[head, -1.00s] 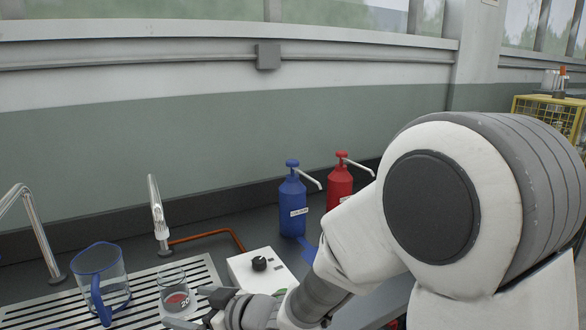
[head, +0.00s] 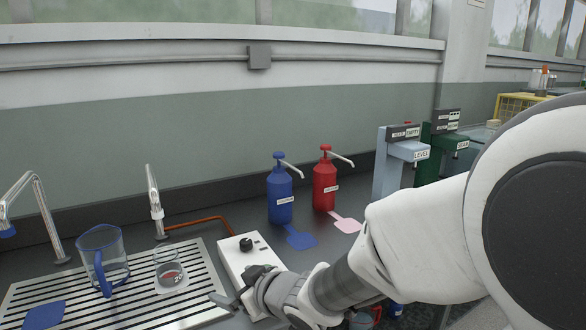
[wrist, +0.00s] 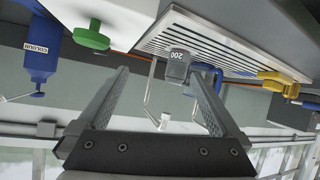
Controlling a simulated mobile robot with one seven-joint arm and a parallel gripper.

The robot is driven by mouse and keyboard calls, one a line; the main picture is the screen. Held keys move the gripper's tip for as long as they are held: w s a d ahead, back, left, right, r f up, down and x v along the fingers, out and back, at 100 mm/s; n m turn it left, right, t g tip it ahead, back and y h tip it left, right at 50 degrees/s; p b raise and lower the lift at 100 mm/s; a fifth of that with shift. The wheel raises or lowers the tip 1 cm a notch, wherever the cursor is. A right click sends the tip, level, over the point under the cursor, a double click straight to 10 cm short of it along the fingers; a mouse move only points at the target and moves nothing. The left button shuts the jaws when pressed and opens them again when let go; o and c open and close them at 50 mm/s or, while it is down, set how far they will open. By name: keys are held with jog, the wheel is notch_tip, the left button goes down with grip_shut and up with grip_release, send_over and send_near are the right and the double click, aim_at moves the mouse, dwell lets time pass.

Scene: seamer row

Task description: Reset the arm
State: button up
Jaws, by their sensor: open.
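My gripper (head: 234,288) is open and empty, low in the head view. My arm runs from the right edge of the head view and hides part of the bench.
A blue-handled jug (head: 103,262) stands on the slotted drain tray (head: 205,290) beside two taps. Blue (head: 279,195) and red (head: 324,186) pump bottles stand behind. Grey (head: 392,170) and green (head: 432,160) stands are at right. The wrist view shows a green knob (wrist: 92,38).

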jog(key=s+d+r+m+h, duration=0.2)
jog(key=d+r+m+h, duration=0.15)
jog(key=d, duration=0.65)
jog(key=s+d+r+m+h, duration=0.2)
jog(key=d+m+h, duration=0.15)
jog(key=d, duration=0.55)
jog(key=s+d+r+m+g+h, duration=0.1)
jog(key=s+d+m+g+h, duration=0.35)
jog(key=s, duration=1.05)
notch_tip(320, 180, up, 19)
jog(key=s+d+n+t+y+p, duration=0.1)
jog(key=y+p, duration=0.2)
jog(key=p, duration=1.6)
jog(key=shift+d, duration=0.25)
jog(key=shift+s, duration=0.1)
